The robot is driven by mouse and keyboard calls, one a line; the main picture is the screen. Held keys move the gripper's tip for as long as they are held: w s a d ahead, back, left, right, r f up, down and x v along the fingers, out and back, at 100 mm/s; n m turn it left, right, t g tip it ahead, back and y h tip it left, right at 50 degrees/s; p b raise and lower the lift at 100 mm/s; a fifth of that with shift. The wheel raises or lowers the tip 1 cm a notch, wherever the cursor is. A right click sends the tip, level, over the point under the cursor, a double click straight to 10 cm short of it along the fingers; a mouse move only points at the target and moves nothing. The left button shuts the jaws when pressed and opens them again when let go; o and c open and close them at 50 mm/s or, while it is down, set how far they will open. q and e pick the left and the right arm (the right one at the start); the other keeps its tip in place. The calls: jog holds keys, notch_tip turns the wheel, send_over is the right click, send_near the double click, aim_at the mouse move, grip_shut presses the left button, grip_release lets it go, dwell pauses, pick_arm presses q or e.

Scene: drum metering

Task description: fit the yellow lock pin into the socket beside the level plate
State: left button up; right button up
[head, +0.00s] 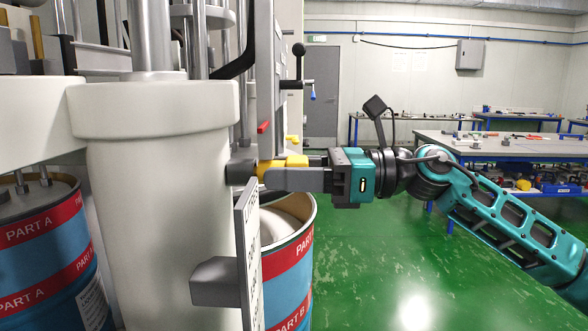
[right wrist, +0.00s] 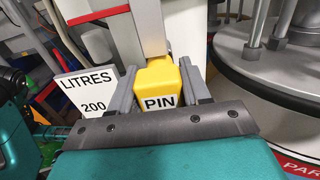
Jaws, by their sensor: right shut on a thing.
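The yellow lock pin (head: 296,160) is held level between the fingers of my right gripper (head: 272,174). In the right wrist view its yellow head (right wrist: 160,78), labelled PIN, sits between the two grey fingers of the gripper (right wrist: 158,72). In the head view the pin's left end meets a dark grey block (head: 239,171) on the white column, which looks like the socket. I cannot tell how deep the pin sits in it. The white level plate (head: 247,255), edge-on, stands below. It reads LITRES 200 in the right wrist view (right wrist: 86,92). My left gripper is out of view.
The thick white column (head: 160,200) stands at the left. A PART B drum (head: 288,285) is under my right gripper, and a PART A drum (head: 40,255) is at far left. A small red lever (head: 263,127) is just above the pin. Green floor (head: 400,270) is clear to the right.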

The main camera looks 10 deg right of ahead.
jog(key=shift+a, duration=0.25)
jog(key=o, duration=0.8)
jog(key=shift+c, duration=0.2)
jog(key=o, duration=0.3)
jog(key=shift+w+a, duration=0.1)
jog(key=shift+a, duration=0.05)
jog(key=shift+o, duration=1)
jog(key=b+v, duration=0.3)
jog(key=v, duration=1)
jog(key=shift+r, duration=0.1)
